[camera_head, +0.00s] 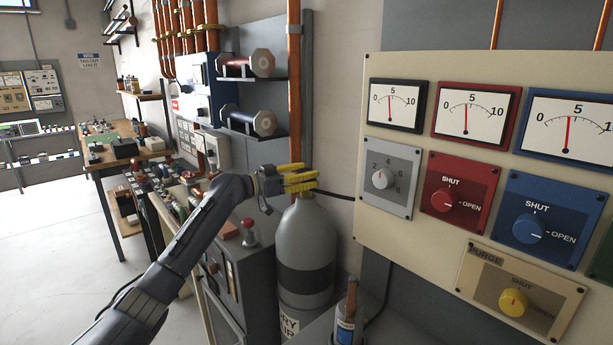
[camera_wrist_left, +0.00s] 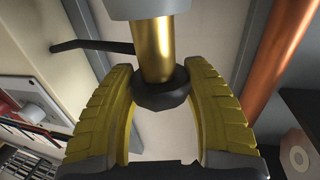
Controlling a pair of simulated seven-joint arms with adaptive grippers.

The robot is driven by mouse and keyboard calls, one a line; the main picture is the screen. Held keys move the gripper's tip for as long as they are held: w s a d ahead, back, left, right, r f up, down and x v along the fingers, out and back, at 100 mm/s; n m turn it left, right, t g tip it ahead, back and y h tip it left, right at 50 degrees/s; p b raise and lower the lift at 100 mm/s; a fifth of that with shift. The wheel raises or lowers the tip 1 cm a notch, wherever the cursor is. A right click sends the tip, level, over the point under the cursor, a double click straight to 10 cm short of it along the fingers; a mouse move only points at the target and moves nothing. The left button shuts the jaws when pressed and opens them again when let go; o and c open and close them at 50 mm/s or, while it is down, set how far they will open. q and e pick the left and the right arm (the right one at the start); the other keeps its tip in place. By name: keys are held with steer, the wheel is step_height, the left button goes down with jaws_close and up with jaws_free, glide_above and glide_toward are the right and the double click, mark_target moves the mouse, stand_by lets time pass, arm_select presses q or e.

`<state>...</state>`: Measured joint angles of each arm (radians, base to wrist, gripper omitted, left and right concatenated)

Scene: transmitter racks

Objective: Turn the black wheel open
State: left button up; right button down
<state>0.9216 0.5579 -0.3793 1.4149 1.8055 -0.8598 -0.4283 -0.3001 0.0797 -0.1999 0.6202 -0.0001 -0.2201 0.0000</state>
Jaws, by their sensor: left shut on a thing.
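The black wheel (camera_wrist_left: 160,92) sits on a brass stem (camera_wrist_left: 152,50) in the left wrist view. My left gripper (camera_head: 302,181) has its yellow fingers at the top of a grey gas cylinder (camera_head: 304,240) with a dark band. The fingers are shut on the wheel, one on each side of it. In the head view the fingers hide the wheel, so I cannot tell how far it is turned. My right gripper is not in view.
A cream panel (camera_head: 420,235) with gauges and knobs stands close on the right. A copper pipe (camera_head: 294,90) runs upright behind the cylinder. A thin black hose (camera_head: 335,194) leads from the cylinder top toward the panel. A grey cabinet (camera_head: 252,285) stands left of the cylinder.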

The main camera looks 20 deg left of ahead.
arm_select(q)
steer(key=shift+n+t+y, duration=0.5)
steer(key=shift+y, duration=0.1)
steer(key=o, duration=1.3)
steer(key=v, duration=1.2)
